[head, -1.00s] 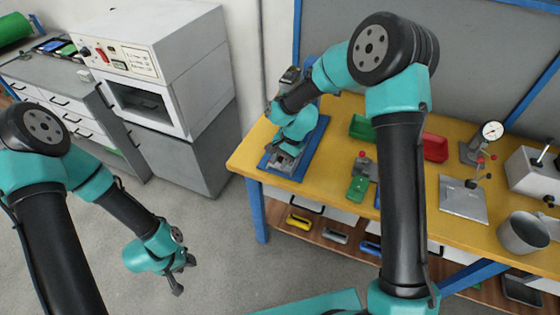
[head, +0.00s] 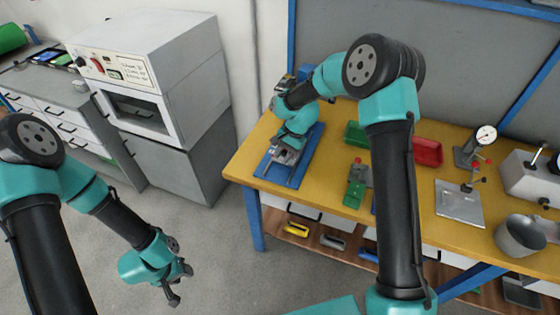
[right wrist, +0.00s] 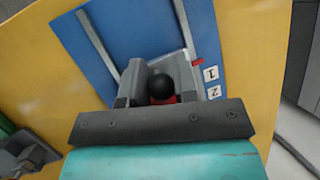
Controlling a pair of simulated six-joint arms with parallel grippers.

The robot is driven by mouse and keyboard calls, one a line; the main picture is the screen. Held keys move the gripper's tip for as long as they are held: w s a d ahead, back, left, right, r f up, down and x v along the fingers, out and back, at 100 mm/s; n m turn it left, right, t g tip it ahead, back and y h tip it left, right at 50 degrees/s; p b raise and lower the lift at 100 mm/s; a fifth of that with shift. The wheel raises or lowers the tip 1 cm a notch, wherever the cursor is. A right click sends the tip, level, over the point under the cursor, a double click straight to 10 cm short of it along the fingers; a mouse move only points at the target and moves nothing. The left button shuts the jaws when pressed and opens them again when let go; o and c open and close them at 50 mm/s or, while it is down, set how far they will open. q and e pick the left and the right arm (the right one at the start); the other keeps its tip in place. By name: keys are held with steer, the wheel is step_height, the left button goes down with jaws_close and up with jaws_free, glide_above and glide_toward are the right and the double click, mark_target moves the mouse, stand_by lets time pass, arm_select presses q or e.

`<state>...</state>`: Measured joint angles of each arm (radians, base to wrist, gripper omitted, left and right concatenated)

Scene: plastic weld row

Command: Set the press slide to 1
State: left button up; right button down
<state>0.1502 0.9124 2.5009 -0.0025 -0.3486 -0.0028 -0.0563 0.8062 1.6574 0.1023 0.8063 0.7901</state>
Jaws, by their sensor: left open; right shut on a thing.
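The press slide (right wrist: 190,76) is a grey carriage on a blue base (right wrist: 82,65) with two metal rails. It has a black ball knob (right wrist: 162,86) on a red part. A small red pointer (right wrist: 197,62) on its side lies close to the label 1 (right wrist: 210,74), slightly beyond it; the label 2 (right wrist: 214,92) is nearer my wrist. My right gripper (head: 287,147) is over the blue base, shut on the knob with a finger on either side; the exact contact is partly hidden. My left gripper (head: 180,285) is open and empty above the floor, away from the bench.
The yellow bench (head: 330,208) also carries a green bin (head: 355,133), a red bin (head: 427,152), a green fixture (head: 355,193), a dial gauge (head: 486,134) and a grey pot (head: 518,238). An oven (head: 140,75) stands left. Floor between is clear.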

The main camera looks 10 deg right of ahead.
steer(key=c, duration=1.2)
jaws_free()
steer(key=shift+d, duration=0.15)
steer(key=shift+r, duration=0.1)
steer(key=shift+r, duration=0.65)
step_height(320, 180, up, 2)
steer(key=shift+r, duration=0.2)
steer(key=s+a, duration=0.1)
steer(key=s, duration=0.4)
steer(key=s+a, duration=0.2)
steer(key=s, duration=0.3)
steer(key=s+a+r, duration=0.1)
steer(key=s, duration=0.4)
steer(key=shift+s+a, duration=0.25)
